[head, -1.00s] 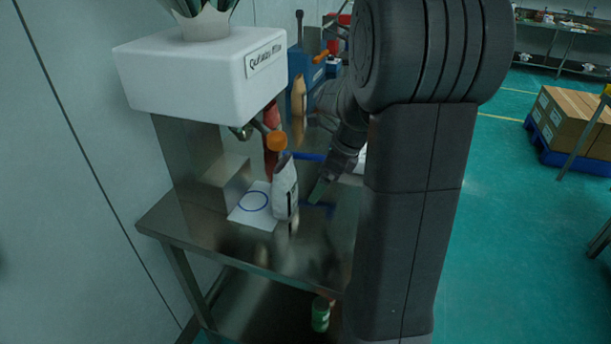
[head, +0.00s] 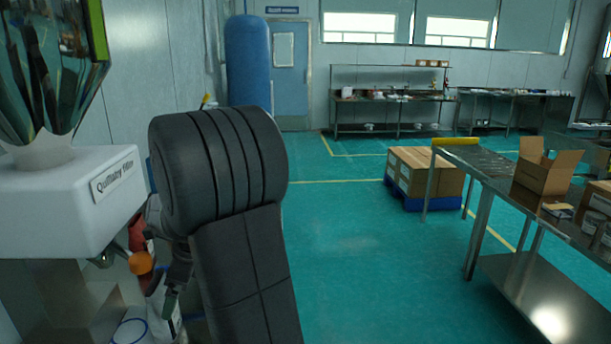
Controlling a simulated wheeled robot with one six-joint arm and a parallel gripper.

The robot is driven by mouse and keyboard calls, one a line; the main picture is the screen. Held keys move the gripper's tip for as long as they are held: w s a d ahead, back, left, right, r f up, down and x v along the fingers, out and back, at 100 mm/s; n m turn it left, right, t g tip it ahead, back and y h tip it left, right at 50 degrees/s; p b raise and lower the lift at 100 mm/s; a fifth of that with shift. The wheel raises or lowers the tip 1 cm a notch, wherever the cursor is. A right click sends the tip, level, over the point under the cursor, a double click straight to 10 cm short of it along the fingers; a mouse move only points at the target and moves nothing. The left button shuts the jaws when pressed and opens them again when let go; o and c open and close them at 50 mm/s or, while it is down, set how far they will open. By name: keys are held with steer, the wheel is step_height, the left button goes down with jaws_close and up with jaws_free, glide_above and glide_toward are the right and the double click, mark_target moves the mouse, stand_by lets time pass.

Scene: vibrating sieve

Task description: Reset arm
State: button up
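My arm rises in the left half of the head view, its dark upper links blocking much of the bench behind. My gripper (head: 172,300) shows small and low at the left, pointing down in front of or beside a white pouch (head: 158,306). Whether it touches the pouch, and whether its fingers are open, cannot be made out. An orange cap (head: 140,262) sits just above the pouch, under the white mill housing (head: 60,205). Part of a white sheet with a blue ring (head: 130,332) shows at the bottom edge.
A steel table (head: 490,172) with an open cardboard box (head: 547,172) stands at the right. Boxes (head: 425,172) rest on a blue pallet behind it. A blue tank (head: 248,65) stands at the back. The green floor in the middle is clear.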

mark_target(158, 287)
steer(key=a, duration=0.5)
steer(key=shift+s+a+f, duration=0.15)
steer(key=shift+s+f, duration=0.1)
steer(key=shift+s, duration=0.1)
steer(key=shift+a+f, duration=0.1)
steer(key=shift+f, duration=0.2)
steer(key=shift+w+d+r, duration=0.15)
steer(key=shift+d+r, duration=0.5)
steer(key=shift+r, duration=0.1)
steer(key=shift+d, duration=0.4)
steer(key=shift+a, duration=0.1)
